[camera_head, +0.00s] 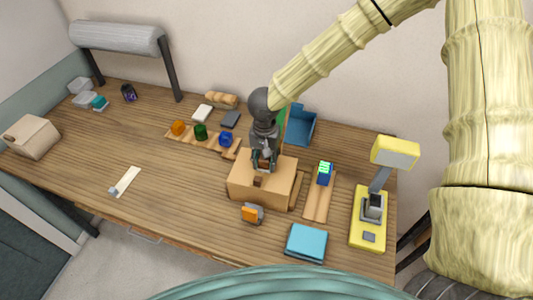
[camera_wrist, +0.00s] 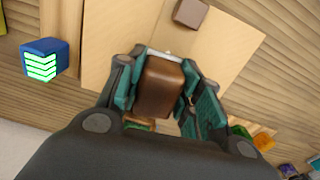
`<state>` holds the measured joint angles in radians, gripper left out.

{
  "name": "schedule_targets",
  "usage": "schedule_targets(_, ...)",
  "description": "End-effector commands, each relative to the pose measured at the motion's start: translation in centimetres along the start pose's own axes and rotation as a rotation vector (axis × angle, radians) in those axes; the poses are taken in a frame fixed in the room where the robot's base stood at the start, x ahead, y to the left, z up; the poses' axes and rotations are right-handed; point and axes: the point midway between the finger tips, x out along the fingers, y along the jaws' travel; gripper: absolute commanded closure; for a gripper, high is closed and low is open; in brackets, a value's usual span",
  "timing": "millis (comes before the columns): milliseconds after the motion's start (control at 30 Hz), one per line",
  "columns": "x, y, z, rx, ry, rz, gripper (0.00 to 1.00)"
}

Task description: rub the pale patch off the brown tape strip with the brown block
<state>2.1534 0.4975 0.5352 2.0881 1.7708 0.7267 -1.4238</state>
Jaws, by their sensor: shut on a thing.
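My gripper (camera_head: 263,160) is shut on the brown block (camera_wrist: 160,87), which sits between its fingers in the wrist view. It holds the block at the top of a tan box (camera_head: 248,187); I cannot tell if they touch. A small brown square (camera_wrist: 190,13) on the box, beyond the block, looks like an end of the tape strip; it also shows in the head view (camera_head: 258,182). Another brown bit (camera_wrist: 138,124) shows behind the block. A whitish sliver (camera_wrist: 154,52) lies at the block's far edge; I cannot tell if it is the pale patch. Block and fingers hide the middle.
A blue block with a lit green face (camera_head: 325,173) stands on a wooden board right of the box. An orange-grey item (camera_head: 252,213) is in front. A yellow device (camera_head: 370,215) and blue book (camera_head: 306,243) are at right. Coloured pieces stand behind left. The left-centre tabletop is mostly clear.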

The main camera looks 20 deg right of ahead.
Motion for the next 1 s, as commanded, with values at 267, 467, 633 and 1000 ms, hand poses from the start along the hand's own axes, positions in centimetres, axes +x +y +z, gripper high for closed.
schedule_targets(267, 0.0, -0.1, 0.9, -0.001, -0.001, 0.0, 0.84)
schedule_targets(467, -0.1, -0.2, 2.1, -0.002, -0.001, 0.001, 0.84)
schedule_targets(633, -0.2, -0.3, 3.2, -0.001, -0.001, 0.001, 0.84)
schedule_targets(1000, -0.2, -0.4, 3.8, 0.0, 0.0, 0.0, 0.84)
